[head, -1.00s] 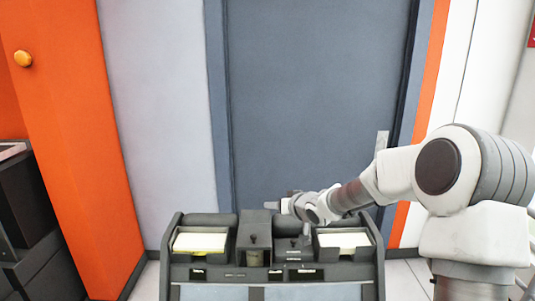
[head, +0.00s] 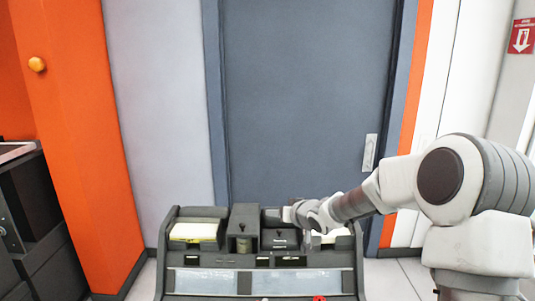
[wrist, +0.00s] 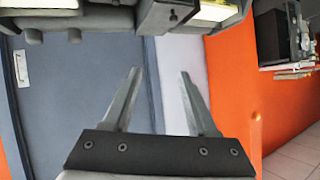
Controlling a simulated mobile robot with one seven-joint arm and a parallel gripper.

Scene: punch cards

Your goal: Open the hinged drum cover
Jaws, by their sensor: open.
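The card machine (head: 262,262) is a dark grey console low in the middle of the head view. Between its two card trays stands a narrow grey box (head: 243,220) with a small dark knob, apparently the drum cover, and it looks closed. The box also shows upside down at the top of the wrist view (wrist: 165,17). My gripper (head: 284,214) is over the machine's back, just right of the box. In the wrist view my gripper (wrist: 158,72) has its two fingers spread with nothing between them. The fingertips look apart from the box.
A left tray (head: 194,231) holds pale cards; the right tray (head: 335,236) is partly hidden by my arm. Behind the machine is a blue-grey door (head: 310,100). An orange panel (head: 85,150) and dark equipment (head: 40,215) stand at left.

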